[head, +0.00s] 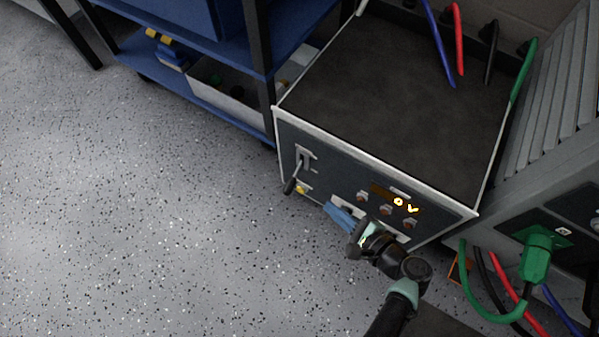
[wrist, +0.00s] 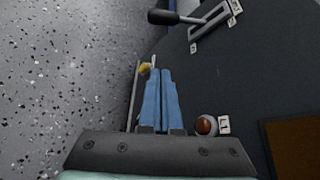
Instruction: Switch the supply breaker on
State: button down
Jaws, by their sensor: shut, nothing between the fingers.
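The supply breaker is a lever with a black grip (head: 289,186) in a pale slotted plate on the left of the supply box's front panel (head: 335,172). Its grip stands out from the panel and slants down in the head view. In the wrist view the black grip (wrist: 162,17) and grey shaft are at the top, beside the slot plate (wrist: 212,22); its small labels are unreadable. My gripper (head: 330,207) is in front of the panel, right of and below the lever. Its blue fingers (wrist: 160,73) are shut and empty, apart from the lever.
The display (head: 400,204) on the panel reads 0 V, with several small round lamps below it. A yellow part (head: 301,189) is under the lever. A blue shelf cart (head: 190,85) stands behind left. Cables and a green plug (head: 537,255) are at right. The left floor is clear.

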aim_at(294, 176)
dwell(0.4)
jog(key=b+x, duration=0.7)
jog(key=x, duration=0.4)
jog(key=r, duration=0.1)
jog(key=s+a+r, duration=0.1)
jog(key=s+r+p, duration=0.1)
jog(key=shift+a+r, duration=0.25)
jog(key=shift+r, duration=0.1)
jog(key=shift+s+r+p, duration=0.1)
jog(key=shift+r+p, duration=0.05)
jog(key=shift+p, duration=0.3)
jog(key=shift+s+a+r+m+p, duration=0.1)
jog(key=shift+m+p, duration=0.2)
jog(key=shift+p, duration=0.2)
